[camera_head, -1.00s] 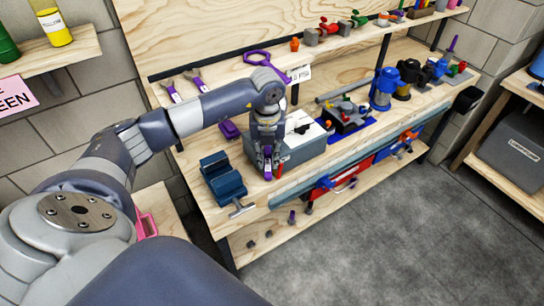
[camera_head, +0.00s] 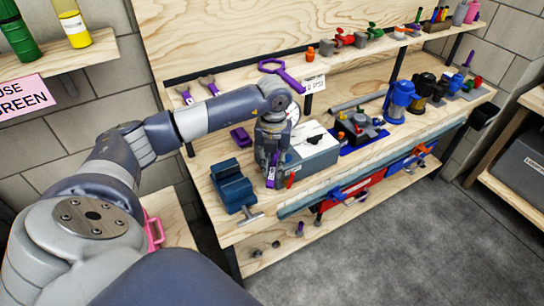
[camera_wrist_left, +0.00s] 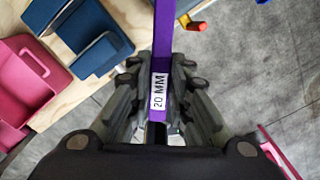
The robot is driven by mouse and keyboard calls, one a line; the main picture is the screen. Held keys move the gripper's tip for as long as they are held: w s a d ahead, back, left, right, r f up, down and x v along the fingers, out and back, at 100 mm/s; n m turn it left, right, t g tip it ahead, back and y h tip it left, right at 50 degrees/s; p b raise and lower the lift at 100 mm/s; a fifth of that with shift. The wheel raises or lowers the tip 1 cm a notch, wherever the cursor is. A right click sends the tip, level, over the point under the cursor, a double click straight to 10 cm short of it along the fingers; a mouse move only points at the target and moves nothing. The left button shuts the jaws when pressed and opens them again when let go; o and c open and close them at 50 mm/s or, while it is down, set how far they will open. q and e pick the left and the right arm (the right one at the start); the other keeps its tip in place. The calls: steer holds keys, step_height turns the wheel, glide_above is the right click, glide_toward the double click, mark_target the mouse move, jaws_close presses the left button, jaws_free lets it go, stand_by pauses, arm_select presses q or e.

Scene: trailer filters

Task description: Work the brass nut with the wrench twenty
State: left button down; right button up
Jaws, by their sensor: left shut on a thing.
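My left gripper (camera_head: 272,178) is shut on a purple wrench (camera_wrist_left: 160,100) with a white "20 MM" label. In the wrist view the wrench handle runs from between the fingers (camera_wrist_left: 160,125) up past the top edge, so its far end is out of the picture. In the head view the purple wrench (camera_head: 273,168) shows only as a strip at the fingers, in front of the grey box and right of the blue vise (camera_head: 233,188). I cannot make out a brass nut in either view. My right gripper is not in view.
The workbench holds a grey box (camera_head: 316,158), a purple block (camera_head: 241,138) and several power tools. Two open-ended wrenches and a large purple ring wrench (camera_head: 281,72) are on the back. A pink bin (camera_wrist_left: 22,85) is left in the wrist view. The floor (camera_head: 400,230) is clear.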

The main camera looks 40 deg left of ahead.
mark_target(272, 185)
arm_select(q)
steer(key=shift+w+d, duration=0.1)
steer(key=shift+d, duration=0.1)
steer(key=s+d, duration=0.1)
steer(key=s, duration=0.1)
steer(key=s+d, duration=0.1)
steer(key=shift+s+d+p, duration=0.15)
steer(key=shift+s+p, duration=0.15)
steer(key=shift+s, duration=0.1)
steer(key=shift+s+d, duration=0.35)
steer(key=shift+s, duration=0.3)
stand_by(0.4)
